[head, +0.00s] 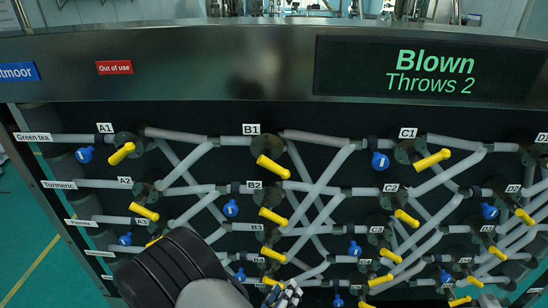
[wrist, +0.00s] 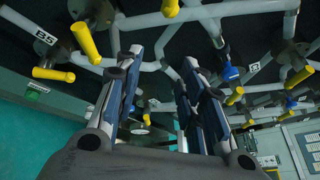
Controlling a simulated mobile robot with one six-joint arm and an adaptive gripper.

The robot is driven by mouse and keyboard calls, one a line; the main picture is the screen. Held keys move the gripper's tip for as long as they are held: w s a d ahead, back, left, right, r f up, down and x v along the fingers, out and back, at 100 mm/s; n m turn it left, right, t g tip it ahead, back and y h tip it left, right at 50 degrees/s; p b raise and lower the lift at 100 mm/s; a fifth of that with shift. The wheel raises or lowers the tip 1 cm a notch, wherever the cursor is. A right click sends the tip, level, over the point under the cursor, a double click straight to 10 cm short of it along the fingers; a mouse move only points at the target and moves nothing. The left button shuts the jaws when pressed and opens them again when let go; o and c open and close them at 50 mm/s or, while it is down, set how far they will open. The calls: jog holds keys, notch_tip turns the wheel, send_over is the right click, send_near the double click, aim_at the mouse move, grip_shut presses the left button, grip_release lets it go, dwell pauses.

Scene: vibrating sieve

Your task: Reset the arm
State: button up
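My gripper (wrist: 165,85) fills the lower middle of the wrist view. Its two blue and grey fingers stand apart with a clear gap and nothing held between them. Yellow valve handles and grey pipes lie beyond the fingertips, and I cannot tell how close they are. In the head view my arm (head: 170,268) reaches up at the bottom left of centre in front of the panel. The gripper (head: 284,294) is only partly in the head view at the bottom edge.
The panel of pipes has several yellow handles (head: 272,166) and blue tags (head: 380,160) that stick out. A display (head: 430,70) reads "Blown Throws 2". A red "Out of use" label (head: 114,67) is at upper left. Green floor (head: 30,240) is open at left.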

jog(key=s+d+r+m+g+h+b, duration=0.1)
jog(key=s+d+r+m+g+h, duration=0.1)
jog(key=d+r+m+g+h, duration=0.65)
jog(key=s+d+r+m+g+y+b, duration=0.1)
jog(key=s+d+r+m+g+y, duration=0.15)
jog(key=d+m, duration=0.35)
jog(key=s+d+r+m+g+y+b, duration=0.15)
jog(key=s+d+m, duration=0.25)
jog(key=m, duration=0.4)
jog(key=s+a+r+m+g+y+b, duration=0.1)
jog(key=s+r+m+y, duration=0.1)
jog(key=s+m+y, duration=0.55)
jog(key=s+a+r+m+t+y+b, duration=0.1)
jog(key=a+r+m+t+y, duration=0.2)
jog(key=m, duration=0.7)
notch_tip(320, 180, up, 2)
jog(key=a+t, duration=0.1)
jog(key=a, duration=0.2)
jog(key=shift+s+y+b, duration=0.25)
jog(key=shift+y+b, duration=0.05)
